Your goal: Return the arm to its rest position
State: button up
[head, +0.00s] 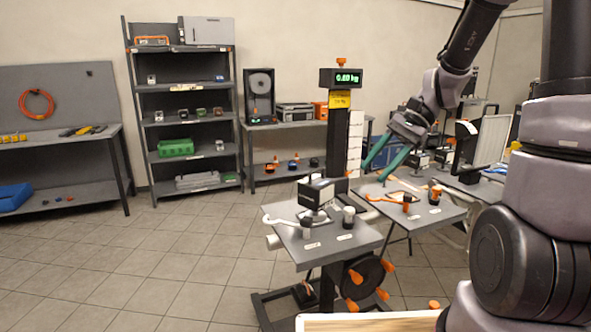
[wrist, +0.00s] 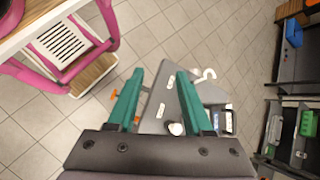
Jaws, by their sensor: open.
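My gripper (head: 385,155) is in the air at the right of the head view, above and beyond the small grey stands. Its two teal fingers are apart with nothing between them. In the wrist view my gripper (wrist: 160,100) points down, its fingers spread over a grey stand top (wrist: 170,105) well below. My arm (head: 465,45) reaches down from the upper right of the head view.
A grey stand (head: 340,243) holds a black box (head: 316,192) and small cylinders. A second stand (head: 425,213) is beside it. A scale display (head: 341,77) reads about 0.60 kg. Shelves (head: 190,87) line the wall. Tiled floor (head: 170,270) at left is clear.

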jog(key=s+d+r+n+t+h, duration=0.2)
jog(key=s+d+r+t+h, duration=0.1)
jog(key=r, duration=0.4)
jog(key=s+d+r+n+t+h, duration=0.2)
jog(key=s+d+r+t+h, duration=0.1)
jog(key=s+r+t, duration=0.3)
jog(key=shift+s+r+n, duration=0.25)
jog(key=shift+r+n, duration=0.05)
jog(key=shift+r, duration=0.25)
